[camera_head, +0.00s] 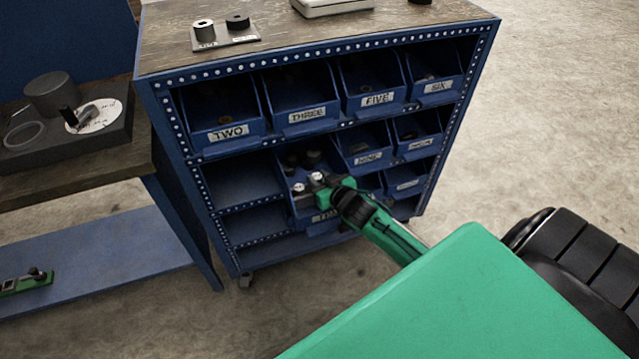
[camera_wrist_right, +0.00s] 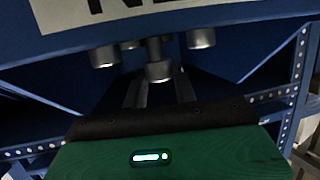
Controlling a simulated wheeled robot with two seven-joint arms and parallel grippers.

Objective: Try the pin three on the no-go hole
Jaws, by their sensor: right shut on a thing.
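My right gripper (camera_head: 318,182) reaches into a blue bin (camera_head: 311,208) in the lower middle of the rack. The bin holds several small cylindrical pieces. In the right wrist view the gripper (camera_wrist_right: 160,88) is shut on a metal pin (camera_wrist_right: 160,70) with a pale, wider end; other metal pieces (camera_wrist_right: 105,56) (camera_wrist_right: 201,38) are close by. The bin's label is partly hidden, and I cannot read which pin this is. On the rack top, a small labelled plate (camera_head: 246,39) carries a silver ring (camera_head: 204,31) and a black ring.
The blue rack (camera_head: 170,100) has several labelled bins, including TWO (camera_head: 228,132) and THREE (camera_head: 308,115), and open slots at lower left. A bench at left holds a dark tray (camera_head: 70,145) with a cylinder and a white disc. The floor at right is clear.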

